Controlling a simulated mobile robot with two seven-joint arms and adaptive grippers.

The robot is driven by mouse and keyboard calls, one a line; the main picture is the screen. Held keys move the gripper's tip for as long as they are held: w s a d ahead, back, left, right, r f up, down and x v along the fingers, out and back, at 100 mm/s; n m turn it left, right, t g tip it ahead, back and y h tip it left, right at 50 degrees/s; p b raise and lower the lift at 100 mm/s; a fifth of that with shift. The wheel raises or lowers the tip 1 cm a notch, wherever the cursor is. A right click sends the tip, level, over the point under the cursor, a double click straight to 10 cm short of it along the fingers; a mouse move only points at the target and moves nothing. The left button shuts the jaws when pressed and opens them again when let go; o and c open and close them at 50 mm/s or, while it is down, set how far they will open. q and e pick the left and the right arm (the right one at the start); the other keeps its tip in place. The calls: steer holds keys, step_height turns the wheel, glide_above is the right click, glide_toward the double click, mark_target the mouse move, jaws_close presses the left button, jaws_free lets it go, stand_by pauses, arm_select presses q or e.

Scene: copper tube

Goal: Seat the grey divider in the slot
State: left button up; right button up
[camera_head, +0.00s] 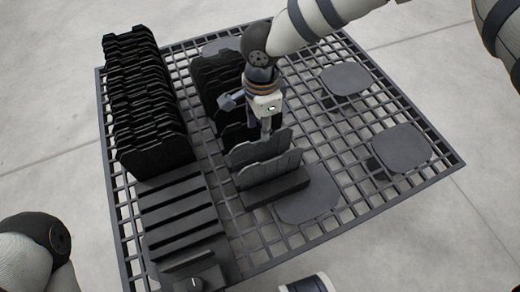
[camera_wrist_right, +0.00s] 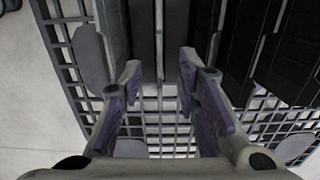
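Two grey dividers stand side by side in the middle row: a rear one (camera_head: 258,149) and a front one (camera_head: 268,170). Both are upright at the front end of the dark middle base (camera_head: 277,190). My right gripper (camera_head: 265,128) is just behind and above the rear grey divider, pointing down. In the right wrist view its fingers (camera_wrist_right: 158,72) are spread, with no plate clearly clasped between them. Several empty slots show in the front of the left rack (camera_head: 180,205). My left gripper is out of the picture; only part of my left arm shows at the lower left.
Black dividers (camera_head: 145,100) fill the back of the left rack. More black dividers (camera_head: 215,80) stand behind my right gripper. Flat grey pads (camera_head: 402,149) lie on the grid table (camera_head: 445,160), whose right side is otherwise clear.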

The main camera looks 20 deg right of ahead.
mark_target(262, 148)
step_height(262, 148, down, 11)
steer(key=b, duration=0.4)
steer(key=shift+d+r, duration=0.1)
steer(key=shift+r, duration=0.05)
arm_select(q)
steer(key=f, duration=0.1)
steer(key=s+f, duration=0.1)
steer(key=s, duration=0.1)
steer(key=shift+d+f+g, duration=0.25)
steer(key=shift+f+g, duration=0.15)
arm_select(e)
steer(key=shift+r, duration=0.15)
steer(key=shift+c, duration=0.2)
jaws_close()
